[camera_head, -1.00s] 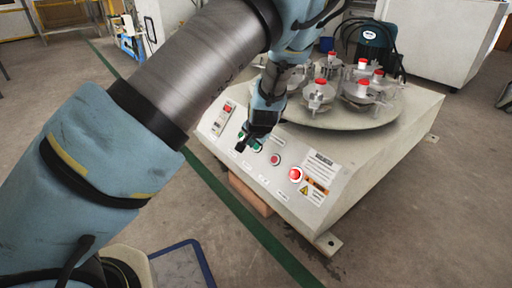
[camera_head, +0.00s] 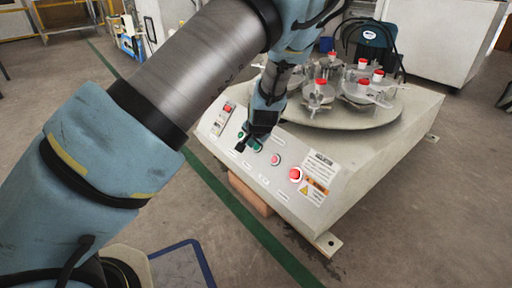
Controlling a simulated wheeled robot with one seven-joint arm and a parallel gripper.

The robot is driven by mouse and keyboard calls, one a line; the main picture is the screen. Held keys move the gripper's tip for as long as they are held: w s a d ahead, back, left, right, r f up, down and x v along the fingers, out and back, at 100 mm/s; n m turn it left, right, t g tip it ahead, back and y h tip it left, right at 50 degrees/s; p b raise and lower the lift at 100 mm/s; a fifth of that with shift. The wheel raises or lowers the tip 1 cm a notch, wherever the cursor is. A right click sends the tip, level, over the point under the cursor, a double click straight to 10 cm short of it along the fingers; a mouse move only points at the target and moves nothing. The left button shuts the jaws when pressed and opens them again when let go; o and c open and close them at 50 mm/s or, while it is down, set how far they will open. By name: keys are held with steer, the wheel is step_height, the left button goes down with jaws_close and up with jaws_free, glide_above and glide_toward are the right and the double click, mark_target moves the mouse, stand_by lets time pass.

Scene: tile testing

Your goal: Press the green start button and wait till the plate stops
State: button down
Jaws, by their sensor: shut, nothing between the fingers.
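The machine (camera_head: 365,177) is a pale box with a sloped control panel facing me. A round plate (camera_head: 340,122) on its top carries several metal holders with red caps.
A red switch (camera_head: 227,108) is at the panel's upper left. A dark green motor-like unit (camera_head: 369,42) with hoses stands behind the plate. A white cabinet (camera_head: 445,40) is at the back right.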

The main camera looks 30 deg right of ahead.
steer(key=shift+d+p, duration=0.1)
steer(key=shift+p, duration=0.2)
steer(key=shift+w+d+f, duration=0.1)
steer(key=shift+d+f, duration=0.1)
steer(key=shift+f, duration=0.05)
